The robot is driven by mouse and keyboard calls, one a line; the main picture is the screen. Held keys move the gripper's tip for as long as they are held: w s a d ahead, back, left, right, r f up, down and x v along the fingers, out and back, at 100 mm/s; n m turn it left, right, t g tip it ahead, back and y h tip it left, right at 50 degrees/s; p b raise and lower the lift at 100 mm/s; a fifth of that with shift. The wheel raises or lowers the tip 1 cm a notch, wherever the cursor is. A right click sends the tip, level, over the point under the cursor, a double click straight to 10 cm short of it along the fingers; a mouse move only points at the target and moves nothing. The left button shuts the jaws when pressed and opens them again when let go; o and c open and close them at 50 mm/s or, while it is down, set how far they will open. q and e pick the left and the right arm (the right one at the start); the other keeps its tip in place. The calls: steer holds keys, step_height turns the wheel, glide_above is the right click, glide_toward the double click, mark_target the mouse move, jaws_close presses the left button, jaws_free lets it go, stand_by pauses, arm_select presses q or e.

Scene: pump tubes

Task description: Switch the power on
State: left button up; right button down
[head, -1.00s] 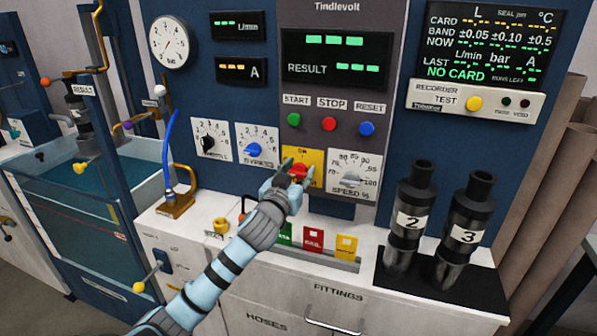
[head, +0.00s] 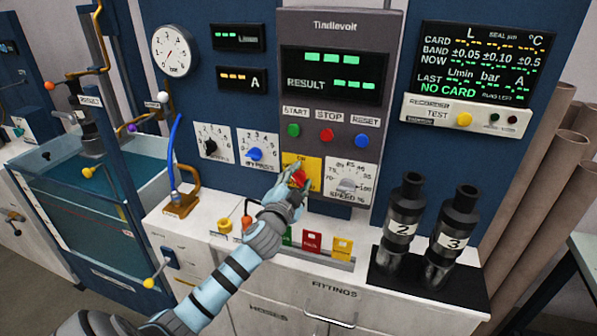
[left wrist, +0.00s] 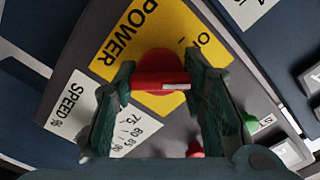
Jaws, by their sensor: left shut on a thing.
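The red power knob (head: 299,177) sits on a yellow plate (head: 313,163) below the start, stop and reset buttons. In the left wrist view the round red knob (left wrist: 160,68) shows a raised bar with a white mark at its right end. The yellow plate there reads POWER on the left, with partly covered lettering on the right. My left gripper (head: 297,184) is shut on the knob; in the left wrist view its two fingers (left wrist: 161,92) are on either side of the bar. My right gripper is not in view.
The speed dial (head: 348,186) is close right of the knob, and the blue bypass dial (head: 255,153) is to its left. Green, red and yellow cards (head: 312,243) stand below. Two black cylinders (head: 402,222) marked 2 and 3 stand on a mat at right.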

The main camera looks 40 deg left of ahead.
arm_select(q)
steer(key=m+p, duration=0.2)
steer(key=m, duration=0.2)
steer(key=shift+r+m, duration=0.1)
steer(key=shift+m, duration=0.2)
steer(key=shift+d+m+p, duration=0.1)
steer(key=shift+m+p, duration=0.9)
steer(key=shift+m, duration=0.9)
steer(key=shift+f, duration=0.2)
steer(key=o, duration=1.2)
